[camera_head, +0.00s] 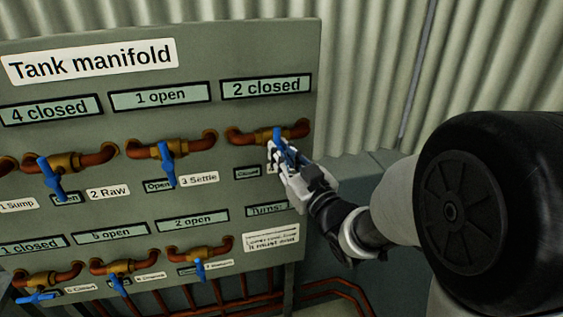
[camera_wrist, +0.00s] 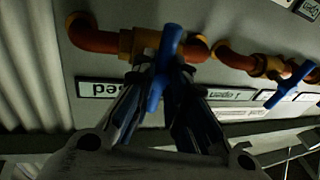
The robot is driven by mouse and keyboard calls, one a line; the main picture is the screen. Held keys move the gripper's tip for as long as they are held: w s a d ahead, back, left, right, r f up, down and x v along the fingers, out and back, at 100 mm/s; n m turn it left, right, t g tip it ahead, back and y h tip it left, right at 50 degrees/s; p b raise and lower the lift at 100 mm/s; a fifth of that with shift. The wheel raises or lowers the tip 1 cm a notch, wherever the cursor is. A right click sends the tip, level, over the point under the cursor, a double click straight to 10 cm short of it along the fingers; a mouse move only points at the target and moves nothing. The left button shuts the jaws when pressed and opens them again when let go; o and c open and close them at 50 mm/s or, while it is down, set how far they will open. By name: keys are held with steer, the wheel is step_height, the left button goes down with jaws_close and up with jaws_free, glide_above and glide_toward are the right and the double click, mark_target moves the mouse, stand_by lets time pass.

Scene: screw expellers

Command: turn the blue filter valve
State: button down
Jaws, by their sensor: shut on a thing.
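The valve with the blue handle (camera_head: 277,133) is at the top right of the manifold panel, on a copper-coloured pipe with a brass body. Its name label is hidden behind my gripper, so I cannot read whether it says filter. My gripper (camera_head: 281,155) is at this handle, shut on it. In the wrist view the picture is upside down; the blue handle (camera_wrist: 171,42) runs between the two dark fingers of my gripper (camera_wrist: 163,78), slightly tilted. The display (camera_head: 266,87) above this valve reads "2 closed".
Other blue-handled valves stand to the left, the nearest being the Settle valve (camera_head: 167,165) under a "1 open" display (camera_head: 160,96). A lower row includes a valve (camera_head: 200,270) below the "2 open" display. Corrugated wall (camera_head: 370,60) lies to the right of the panel.

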steer(key=shift+r+m, duration=0.15)
steer(key=shift+m, duration=0.15)
steer(key=c, duration=1.6)
jaws_free()
steer(key=shift+o, duration=0.2)
steer(key=shift+d, duration=0.1)
steer(key=v, duration=0.7)
steer(key=shift+s+f, duration=0.15)
steer(key=shift+f, duration=0.1)
steer(key=shift+s+f+b, duration=0.1)
steer(key=shift+b, duration=0.2)
